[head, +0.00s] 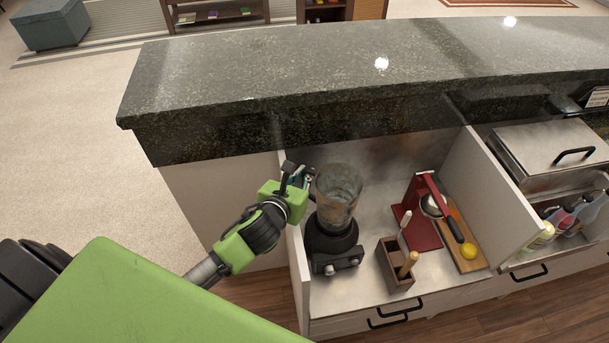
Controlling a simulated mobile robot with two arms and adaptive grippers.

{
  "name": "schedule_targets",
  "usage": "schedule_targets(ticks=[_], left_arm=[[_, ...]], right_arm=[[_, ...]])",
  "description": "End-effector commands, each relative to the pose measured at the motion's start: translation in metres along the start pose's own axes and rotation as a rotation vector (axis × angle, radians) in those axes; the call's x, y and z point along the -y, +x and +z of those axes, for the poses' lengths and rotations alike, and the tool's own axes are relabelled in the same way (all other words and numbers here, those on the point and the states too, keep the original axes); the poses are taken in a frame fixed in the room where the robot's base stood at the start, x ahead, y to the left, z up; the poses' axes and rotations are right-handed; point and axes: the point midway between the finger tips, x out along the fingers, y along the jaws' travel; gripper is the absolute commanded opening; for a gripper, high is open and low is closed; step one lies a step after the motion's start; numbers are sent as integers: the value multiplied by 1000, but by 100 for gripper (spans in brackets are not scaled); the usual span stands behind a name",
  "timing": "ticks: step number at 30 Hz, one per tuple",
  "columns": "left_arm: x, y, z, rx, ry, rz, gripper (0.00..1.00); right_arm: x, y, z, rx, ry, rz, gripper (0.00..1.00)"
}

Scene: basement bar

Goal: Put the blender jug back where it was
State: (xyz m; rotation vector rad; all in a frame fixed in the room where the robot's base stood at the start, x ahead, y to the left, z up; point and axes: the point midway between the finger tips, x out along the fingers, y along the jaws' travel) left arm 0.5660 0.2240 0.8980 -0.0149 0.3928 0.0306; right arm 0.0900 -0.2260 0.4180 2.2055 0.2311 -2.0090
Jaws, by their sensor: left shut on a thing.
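The blender jug (338,195) is a clear, slightly brownish container. It stands upright over the black blender base (333,247) on the metal work surface; whether it is fully seated cannot be told. My left gripper (304,176) is at the jug's left side near the rim, shut on it. The fingertips are small and partly hidden in this view. My right gripper is not in view.
A white side panel (297,262) stands close left of the base. To the right are a wooden box with utensils (393,273), a red press (421,231) and a board with a lemon (463,262). The dark stone bar top (300,75) rises behind.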

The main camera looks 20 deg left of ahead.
Motion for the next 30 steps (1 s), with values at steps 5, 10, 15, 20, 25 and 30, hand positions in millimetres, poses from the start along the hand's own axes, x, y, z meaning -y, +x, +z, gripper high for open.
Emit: schedule_targets(ticks=[5,10,15,20,25,30], left_arm=[[0,0,1,6,-2,-2,0],[0,1,-1,5,-2,-1,0],[0,1,-3,0,0,0,26],[0,1,-3,0,0,0,26],[0,-7,-2,1,1,-1,26],[0,-36,-2,1,2,-2,26]], right_arm=[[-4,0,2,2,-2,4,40],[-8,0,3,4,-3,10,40],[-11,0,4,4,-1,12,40],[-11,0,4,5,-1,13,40],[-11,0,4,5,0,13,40],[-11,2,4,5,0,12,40]])
